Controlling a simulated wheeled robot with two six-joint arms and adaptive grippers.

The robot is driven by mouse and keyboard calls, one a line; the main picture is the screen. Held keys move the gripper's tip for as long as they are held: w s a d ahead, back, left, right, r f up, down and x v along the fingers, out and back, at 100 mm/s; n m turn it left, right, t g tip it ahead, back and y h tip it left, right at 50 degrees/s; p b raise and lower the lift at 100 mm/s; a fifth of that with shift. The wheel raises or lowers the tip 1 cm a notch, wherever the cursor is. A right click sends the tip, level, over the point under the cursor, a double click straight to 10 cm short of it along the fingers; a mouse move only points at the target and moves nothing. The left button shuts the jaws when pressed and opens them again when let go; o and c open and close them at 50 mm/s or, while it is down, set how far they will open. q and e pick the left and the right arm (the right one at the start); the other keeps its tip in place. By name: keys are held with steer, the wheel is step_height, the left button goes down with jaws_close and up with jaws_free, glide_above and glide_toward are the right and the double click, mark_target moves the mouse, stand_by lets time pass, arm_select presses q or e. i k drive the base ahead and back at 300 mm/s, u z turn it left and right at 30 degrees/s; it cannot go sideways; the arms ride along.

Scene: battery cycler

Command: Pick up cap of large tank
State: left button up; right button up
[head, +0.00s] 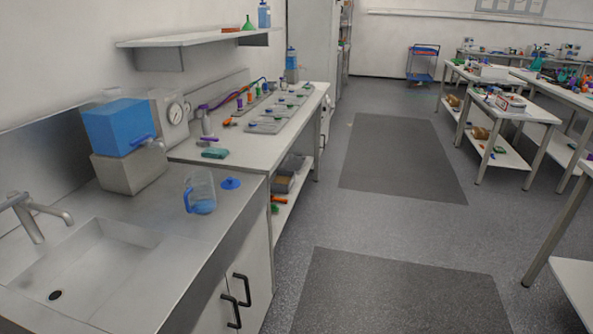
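A large blue tank (122,128) with a tap on its right side stands on a grey block (128,171) on the steel counter, right of the sink. A small pale shape (112,92) shows at the tank's top back edge; I cannot tell whether it is a cap. A round blue lid with a knob (230,183) lies flat on the counter, just right of a clear jug (200,192) holding some blue liquid. I cannot tell which vessel this lid belongs to. Neither of my grippers is in view.
A sink (75,270) with a tap (35,215) is at the left. A gauge device (172,112), a spray bottle (206,122) and a green sponge (215,153) are behind the tank and jug. The counter's front edge is clear. Open floor (400,225) lies right.

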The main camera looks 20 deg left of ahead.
mark_target(231, 183)
steer(key=z, duration=0.55)
steer(key=i, duration=2.4)
steer(key=u, duration=1.45)
steer(key=i, duration=0.9)
steer(key=u, duration=0.9)
